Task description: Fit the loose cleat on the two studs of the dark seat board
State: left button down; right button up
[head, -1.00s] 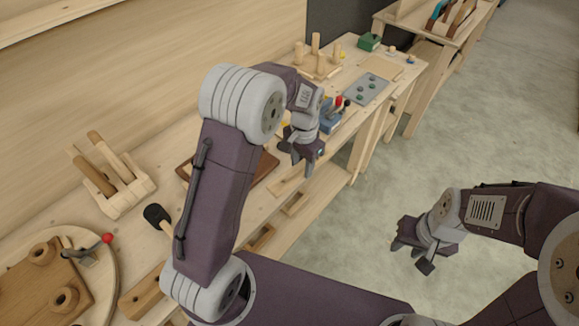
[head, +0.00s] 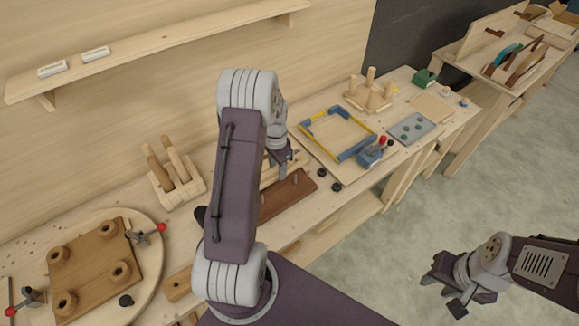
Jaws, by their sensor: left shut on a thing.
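The dark seat board (head: 297,199) lies on the bench right of my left forearm, which hides its left part. One short stud (head: 295,180) shows near its back edge; I cannot make out the other. My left gripper (head: 281,163) is over the back edge of the board. It is shut on a pale wooden bar, the cleat (head: 298,159), which sticks out on both sides of the fingers. I cannot tell whether the cleat touches the studs. My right gripper (head: 447,293) is open and empty over the floor at the lower right.
A yellow-and-blue frame (head: 357,151), a blue block with red knobs (head: 373,156) and small black knobs (head: 336,187) lie right of the board. A pale rack with pegs (head: 177,190) and a round turntable (head: 150,270) stand left. A shelf (head: 170,40) runs above.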

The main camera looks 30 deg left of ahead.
pick_arm(q)
jog(key=shift+d+f+b, duration=0.1)
jog(key=shift+f+b, duration=0.25)
jog(key=shift+f, duration=0.1)
notch_tip(320, 180, down, 4)
jog(key=b, duration=0.3)
jog(key=shift+w, duration=0.1)
jog(key=s+d+r+n+b, duration=0.1)
jog(key=s+d+b, duration=0.1)
jog(key=d, duration=0.6)
jog(key=s+d+r+n+b, duration=0.1)
jog(key=s+d+b, duration=0.2)
jog(key=d, duration=0.4)
jog(key=w+a+r+m+p, duration=0.2)
jog(key=w+a+p, duration=0.3)
jog(key=a, duration=0.4)
jog(key=a+f, duration=0.2)
jog(key=a, duration=0.1)
jog(key=a+f, duration=0.3)
jog(key=shift+a, duration=0.15)
